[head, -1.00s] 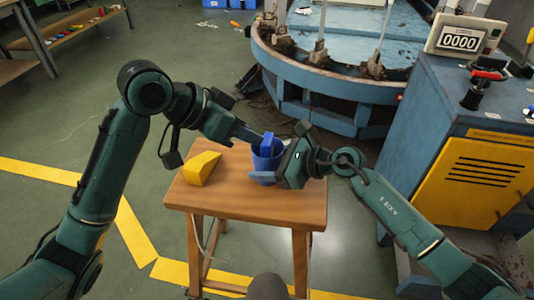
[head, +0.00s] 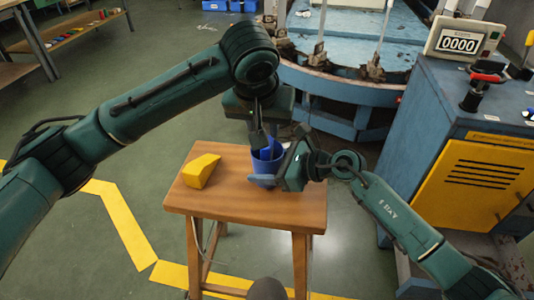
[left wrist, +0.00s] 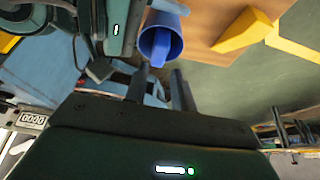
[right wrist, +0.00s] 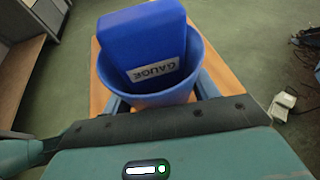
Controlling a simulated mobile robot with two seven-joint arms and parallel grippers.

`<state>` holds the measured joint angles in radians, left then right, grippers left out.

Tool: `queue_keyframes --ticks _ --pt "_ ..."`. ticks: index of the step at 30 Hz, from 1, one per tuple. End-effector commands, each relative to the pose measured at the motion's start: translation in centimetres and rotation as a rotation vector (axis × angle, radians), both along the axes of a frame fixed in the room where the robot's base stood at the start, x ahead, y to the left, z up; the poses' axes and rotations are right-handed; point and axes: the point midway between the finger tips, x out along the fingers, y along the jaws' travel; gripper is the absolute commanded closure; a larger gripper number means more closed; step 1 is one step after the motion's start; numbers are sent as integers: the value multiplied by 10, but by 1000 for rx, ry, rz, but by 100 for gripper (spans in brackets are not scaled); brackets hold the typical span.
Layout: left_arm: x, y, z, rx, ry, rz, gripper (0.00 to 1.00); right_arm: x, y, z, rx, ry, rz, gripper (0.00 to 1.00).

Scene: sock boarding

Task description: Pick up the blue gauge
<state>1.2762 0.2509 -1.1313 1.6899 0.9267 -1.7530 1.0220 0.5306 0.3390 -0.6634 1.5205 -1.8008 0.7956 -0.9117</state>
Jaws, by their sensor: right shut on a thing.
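The blue gauge (right wrist: 145,40) stands tilted in a blue cup (right wrist: 168,98), with its labelled upper part above the rim in the right wrist view. In the head view the gauge (head: 267,149) shows only partly, and the cup (head: 264,167) stands on a small wooden stool. My right gripper (head: 268,180) is shut on the cup from the right. My left gripper (head: 258,138) points down just above the cup, beside the gauge. In the left wrist view its fingers (left wrist: 159,88) are apart, with the gauge (left wrist: 158,48) beyond the tips and nothing between them.
A yellow wedge-shaped block (head: 201,171) lies on the left of the wooden stool top (head: 230,200). A blue machine with a round rim (head: 330,108) is behind the stool. A blue cabinet with a yellow panel (head: 475,175) stands on the right.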

Motion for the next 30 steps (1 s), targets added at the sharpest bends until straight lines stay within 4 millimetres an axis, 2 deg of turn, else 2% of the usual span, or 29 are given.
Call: queue_keyframes --ticks 8,16,25,30 --pt "8 -2 -22 0 -1 -1 74 0 0 -1 -1 0 0 63" --pt "20 -6 -58 -1 -1 -1 74 0 0 -1 -1 0 0 63" --pt "23 -7 -63 -1 -2 -3 74 0 0 -1 -1 0 0 63" --pt "23 -7 -63 -1 -2 -3 88 0 0 -1 -1 0 0 63"
